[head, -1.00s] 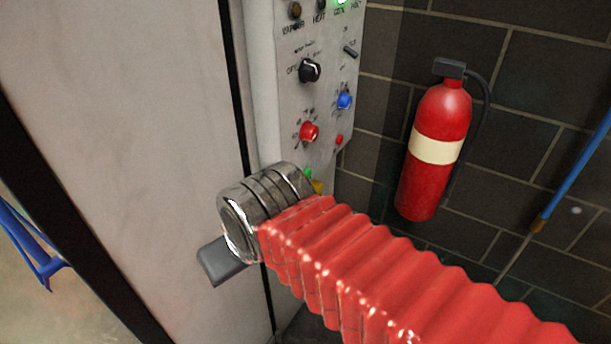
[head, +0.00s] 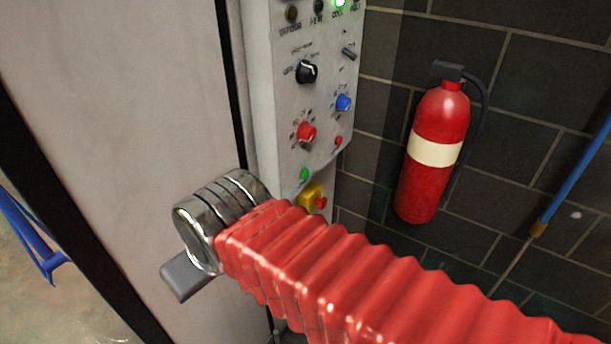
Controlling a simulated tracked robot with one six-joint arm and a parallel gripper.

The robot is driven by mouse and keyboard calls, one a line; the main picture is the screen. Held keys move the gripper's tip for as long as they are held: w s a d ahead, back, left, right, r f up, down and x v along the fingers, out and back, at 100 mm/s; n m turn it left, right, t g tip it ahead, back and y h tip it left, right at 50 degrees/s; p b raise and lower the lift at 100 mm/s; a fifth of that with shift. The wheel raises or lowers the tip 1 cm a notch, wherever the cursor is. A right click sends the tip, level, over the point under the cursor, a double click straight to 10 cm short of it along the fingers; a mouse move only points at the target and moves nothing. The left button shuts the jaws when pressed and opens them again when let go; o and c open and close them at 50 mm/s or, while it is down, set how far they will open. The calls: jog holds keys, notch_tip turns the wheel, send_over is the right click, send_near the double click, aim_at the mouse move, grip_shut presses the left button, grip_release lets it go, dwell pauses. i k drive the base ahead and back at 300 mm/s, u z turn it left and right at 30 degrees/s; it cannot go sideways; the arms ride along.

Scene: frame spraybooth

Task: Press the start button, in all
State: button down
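A small green button (head: 304,174) sits low on the pale control panel (head: 285,110), and no label by it can be read. A yellow box with a red button (head: 312,198) is just below it. My arm, a red bellows sleeve with a metal wrist, crosses the lower middle. The grey end of my gripper (head: 188,275) shows left of the wrist, lower left of the green button and apart from it in the picture. Its fingers cannot be made out, so I cannot tell whether it is open or shut.
The panel also has a black knob (head: 307,72), a red knob (head: 306,132), a blue knob (head: 343,102), a small red button (head: 338,141) and a lit green lamp (head: 340,3). A fire extinguisher (head: 436,150) hangs on the dark brick wall at right.

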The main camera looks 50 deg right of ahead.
aim_at(304, 173)
jog(key=k, duration=0.95)
jog(key=z, duration=0.4)
jog(key=i, duration=1)
jog(key=u, duration=0.05)
